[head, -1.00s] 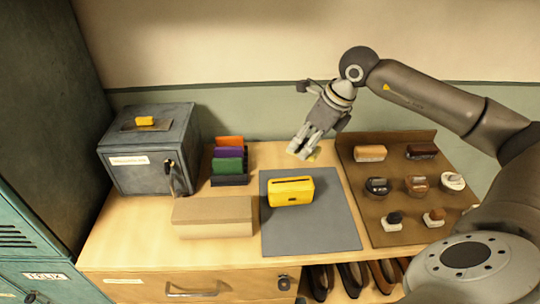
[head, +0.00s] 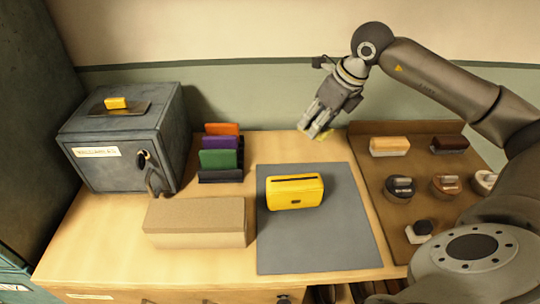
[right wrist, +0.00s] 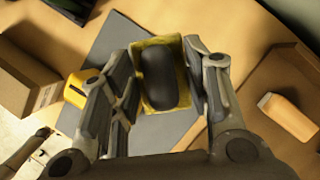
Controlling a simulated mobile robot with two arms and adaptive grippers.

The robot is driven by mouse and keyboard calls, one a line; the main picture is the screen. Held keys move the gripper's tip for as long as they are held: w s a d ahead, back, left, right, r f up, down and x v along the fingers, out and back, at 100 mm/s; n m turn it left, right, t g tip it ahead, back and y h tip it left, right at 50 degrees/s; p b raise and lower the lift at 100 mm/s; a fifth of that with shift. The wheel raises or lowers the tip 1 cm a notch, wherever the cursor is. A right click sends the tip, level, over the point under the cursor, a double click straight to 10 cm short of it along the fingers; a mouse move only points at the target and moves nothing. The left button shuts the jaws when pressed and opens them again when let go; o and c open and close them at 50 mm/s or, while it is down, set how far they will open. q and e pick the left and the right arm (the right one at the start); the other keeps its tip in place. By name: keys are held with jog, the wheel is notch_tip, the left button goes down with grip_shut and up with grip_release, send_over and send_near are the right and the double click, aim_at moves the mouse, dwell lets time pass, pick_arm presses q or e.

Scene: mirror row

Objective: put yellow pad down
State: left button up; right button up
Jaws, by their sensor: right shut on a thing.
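My right gripper (head: 318,130) is over the back of the table, just behind the grey mat (head: 330,248). In the right wrist view its fingers (right wrist: 160,100) are shut on the yellow pad (right wrist: 166,43), which has a dark rounded top (right wrist: 160,78). In the head view only a sliver of the yellow pad (head: 325,137) shows below the fingertips. I cannot tell whether the pad touches the table. My left gripper is not in view.
A yellow box with a dark slot (head: 295,192) stands on the mat. A brown tray (head: 372,190) with several brushes is at the right. A cardboard box (head: 195,222), a rack of coloured cards (head: 220,160) and a grey metal box (head: 125,140) are at the left.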

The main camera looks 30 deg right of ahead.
jog(key=shift+w+f, duration=0.15)
jog(key=shift+f, duration=0.25)
jog(key=shift+w, duration=0.25)
jog(key=w+a+f+p, duration=0.1)
jog(key=w+f, duration=0.1)
jog(key=w, duration=0.2)
jog(key=w+a+f+p, duration=0.2)
jog(key=w+f, duration=0.1)
jog(key=w+a+f+p, duration=0.1)
jog(key=w+f+p, duration=0.1)
jog(key=w+f, duration=0.1)
jog(key=shift+w+a+f, duration=0.15)
jog(key=shift+w+f, duration=0.05)
jog(key=shift+w, duration=0.6)
jog(key=shift+w+a+f, duration=0.1)
jog(key=shift+w+f, duration=0.25)
jog(key=shift+f, duration=0.2)
notch_tip(320, 180, down, 2)
jog(key=shift+f+p, duration=0.1)
jog(key=shift+p, duration=0.6)
jog(key=shift+w+f, duration=0.1)
jog(key=shift+f, duration=0.45)
jog(key=shift+f, duration=0.1)
